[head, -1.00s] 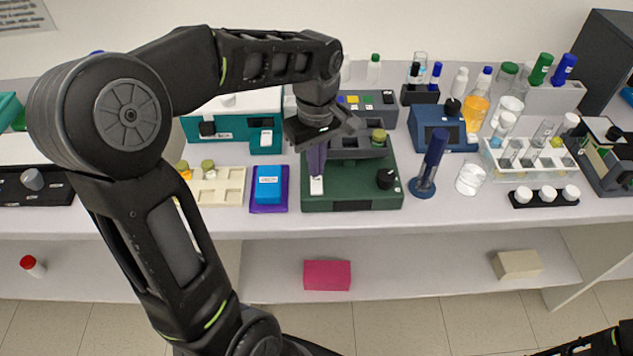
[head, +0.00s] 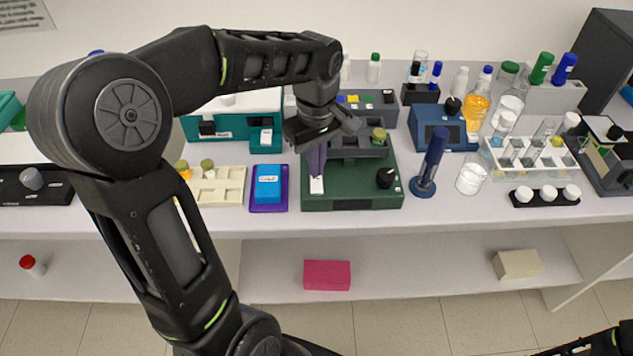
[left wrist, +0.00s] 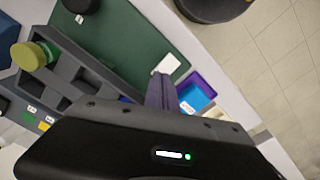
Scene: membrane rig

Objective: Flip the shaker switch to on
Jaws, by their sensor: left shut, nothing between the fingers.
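The green shaker (head: 352,190) stands on the bench just right of the picture's middle, with a dark rack on top and a black knob (head: 386,178). Its white switch (head: 317,186) is at the front left corner; it also shows in the left wrist view (left wrist: 169,63). My left gripper (head: 316,172) points down with its purple-grey fingers shut and empty, its tips right at the switch and partly hiding it. I cannot tell whether they touch it, nor which way the switch is set. My right gripper is out of view.
A blue block on a purple tray (head: 269,208) lies close left of the shaker. A dark blue upright stand (head: 430,165) is close on its right. A teal device (head: 235,140) stands behind left. A narrow strip of bench in front is clear.

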